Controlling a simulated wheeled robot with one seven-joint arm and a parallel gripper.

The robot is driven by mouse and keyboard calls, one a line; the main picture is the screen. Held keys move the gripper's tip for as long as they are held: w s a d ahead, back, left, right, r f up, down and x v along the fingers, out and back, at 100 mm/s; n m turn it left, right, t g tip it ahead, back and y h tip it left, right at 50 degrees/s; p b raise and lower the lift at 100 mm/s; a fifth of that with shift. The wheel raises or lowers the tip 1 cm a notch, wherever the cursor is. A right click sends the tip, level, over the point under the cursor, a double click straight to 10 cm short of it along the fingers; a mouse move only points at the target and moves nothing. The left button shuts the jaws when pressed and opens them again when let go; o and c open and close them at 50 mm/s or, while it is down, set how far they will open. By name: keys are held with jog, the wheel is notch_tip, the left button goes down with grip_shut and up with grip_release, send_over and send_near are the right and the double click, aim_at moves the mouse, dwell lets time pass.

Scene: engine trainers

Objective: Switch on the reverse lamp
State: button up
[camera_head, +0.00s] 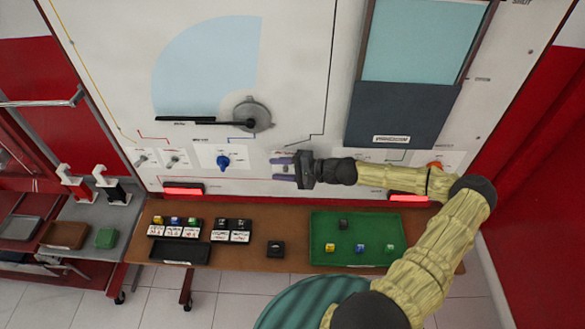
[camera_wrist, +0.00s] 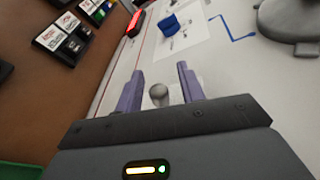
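My gripper (camera_head: 283,169) reaches left across the lower part of the upright white trainer panel (camera_head: 290,90), its purple fingers parted. In the wrist view my gripper (camera_wrist: 160,85) is open, with a small round-headed grey switch (camera_wrist: 158,92) between and just beyond its fingers. I cannot tell whether they touch it. In the head view my gripper covers most of that spot. Two small grey toggle switches (camera_head: 173,160) sit further left. No readable label shows which switch is the reverse lamp's.
A blue knob (camera_head: 223,162) sits left of my gripper, an orange knob (camera_head: 436,165) to its right. Two red bars (camera_head: 183,190) glow along the panel's lower edge. Below, a brown table (camera_head: 285,220) holds a green tray (camera_head: 357,258) and small labelled blocks. A dial lever (camera_head: 210,120) is above.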

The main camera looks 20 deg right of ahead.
jog(key=b+v, duration=0.4)
jog(key=v, duration=1.3)
jog(key=shift+s, duration=0.15)
jog(key=s+a+f+n+g+h, duration=0.55)
jog(key=s+a+f+g, duration=0.2)
jog(key=a, duration=0.35)
jog(key=s+a+r+n+t+h, duration=0.1)
jog(key=s+r+n+h, duration=0.1)
jog(key=r+h, duration=0.2)
jog(key=s+a+r+n+t+h, duration=0.1)
jog(key=s+r+n+h, duration=0.1)
jog(key=r, duration=0.7)
jog(key=shift+s+r+h, duration=0.35)
jog(key=shift+s+h, duration=0.45)
jog(key=shift+h, duration=0.05)
jog(key=shift+t, duration=0.25)
